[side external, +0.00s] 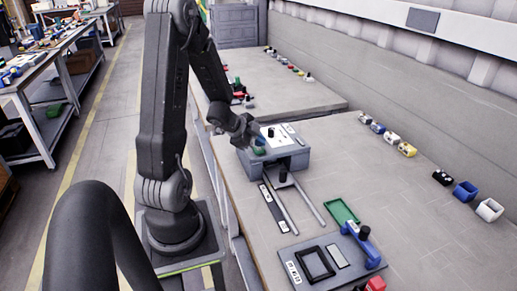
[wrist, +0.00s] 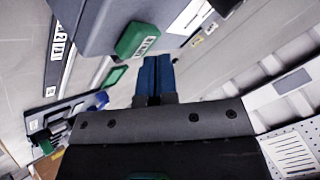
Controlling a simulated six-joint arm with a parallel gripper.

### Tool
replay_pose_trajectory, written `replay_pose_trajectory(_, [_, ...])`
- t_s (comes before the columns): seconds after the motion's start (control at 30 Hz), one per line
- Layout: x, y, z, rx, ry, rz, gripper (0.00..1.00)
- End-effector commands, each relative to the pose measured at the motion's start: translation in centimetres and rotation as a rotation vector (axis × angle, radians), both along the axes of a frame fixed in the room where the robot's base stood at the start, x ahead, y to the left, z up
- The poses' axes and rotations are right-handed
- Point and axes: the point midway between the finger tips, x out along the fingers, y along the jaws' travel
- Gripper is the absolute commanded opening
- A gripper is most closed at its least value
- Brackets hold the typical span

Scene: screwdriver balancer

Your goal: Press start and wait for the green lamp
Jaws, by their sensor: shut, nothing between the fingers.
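The balancer (side external: 300,158) is a grey box on the bench with a white panel on top. Its grey body also fills the upper left of the wrist view (wrist: 105,22). A green block with a white label (wrist: 137,40) sits at its edge; it shows as a small green patch in the side view (side external: 259,150). The label is too small to read. My gripper (wrist: 153,60) has its blue fingers together and empty, just beside the green block with a small gap visible. I cannot pick out a lit lamp.
Two rails (side external: 308,205) run out from the balancer. In front lie a green tray (side external: 342,211), a grey board with a black frame (side external: 316,264) and a blue-handled tool (side external: 361,240). Small coloured parts (side external: 393,138) and blue and white bins (side external: 466,191) line the back wall.

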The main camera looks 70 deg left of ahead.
Motion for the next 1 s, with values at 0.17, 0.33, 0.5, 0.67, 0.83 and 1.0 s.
replay_pose_trajectory(0.17, [0.0, 0.0, -0.04, 0.0, 0.0, 0.0, 0.0])
replay_pose_trajectory(0.33, [0.0, 0.01, -0.21, 0.0, 0.0, 0.0, 0.0])
replay_pose_trajectory(0.5, [-0.01, 0.01, -0.41, 0.0, 0.0, 0.0, 0.0])
replay_pose_trajectory(0.67, [-0.01, 0.0, -0.62, -0.001, 0.001, -0.001, 0.0])
replay_pose_trajectory(0.83, [-0.01, 0.0, -0.82, -0.002, 0.001, 0.001, 0.0])
replay_pose_trajectory(1.0, [-0.01, 0.0, -0.92, -0.001, 0.0, 0.001, 0.0])
